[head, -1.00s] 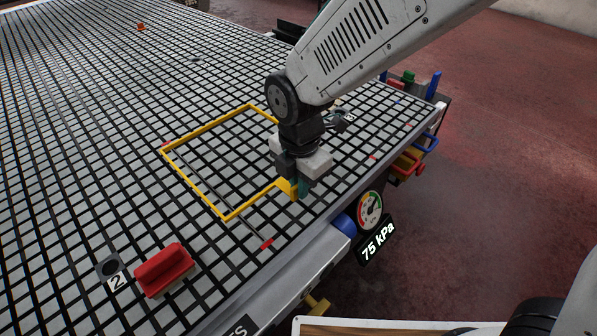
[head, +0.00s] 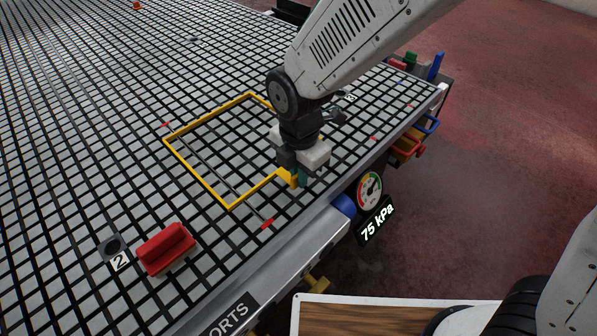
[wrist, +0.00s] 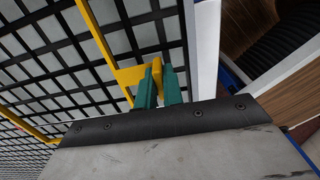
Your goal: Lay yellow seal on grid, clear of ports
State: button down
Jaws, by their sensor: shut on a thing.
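The yellow seal (head: 197,178) is a thin square frame at the near right part of the grid table (head: 60,180). My gripper (head: 298,179) is shut on its tab at the near right side. In the wrist view the green fingertips (wrist: 160,84) pinch the upright yellow tab (wrist: 135,74), and the seal's bars run out over the grid. I cannot tell whether the seal touches the grid or hangs just above it. Port 2 (head: 112,246), a dark round hole, is outside the frame at the lower left. Part of the seal is hidden behind my gripper.
A red-handled block (head: 166,247) stands beside port 2. Red marks, one of them (head: 267,224), lie near the seal's corners. A gauge (head: 369,190) and a "75 kPa" display (head: 377,222) are on the table's edge. Coloured bins (head: 408,147) hang at the right. The far left grid is mostly free.

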jog(key=shift+f, duration=0.7)
jog(key=c, duration=1.5)
grip_release()
jog(key=shift+o, duration=0.2)
jog(key=shift+r, duration=0.15)
notch_tip(320, 180, up, 8)
jog(key=shift+w+f, duration=0.1)
jog(key=shift+f, duration=0.1)
jog(key=shift+s+d+m, duration=0.2)
jog(key=shift+s+m, duration=0.05)
jog(key=shift+m, duration=0.75)
jog(key=s+d+r+m, duration=0.4)
jog(key=d+m, duration=0.4)
jog(key=d, duration=0.1)
jog(key=s+d+r+m+t, duration=0.1)
jog(key=s+d+r+m, duration=0.3)
jog(key=d+m, duration=0.5)
jog(key=s+d+r+m, duration=0.4)
jog(key=s+d+m, duration=0.1)
jog(key=d+m, duration=0.4)
jog(key=shift+d+r, duration=0.2)
jog(key=shift+d, duration=0.85)
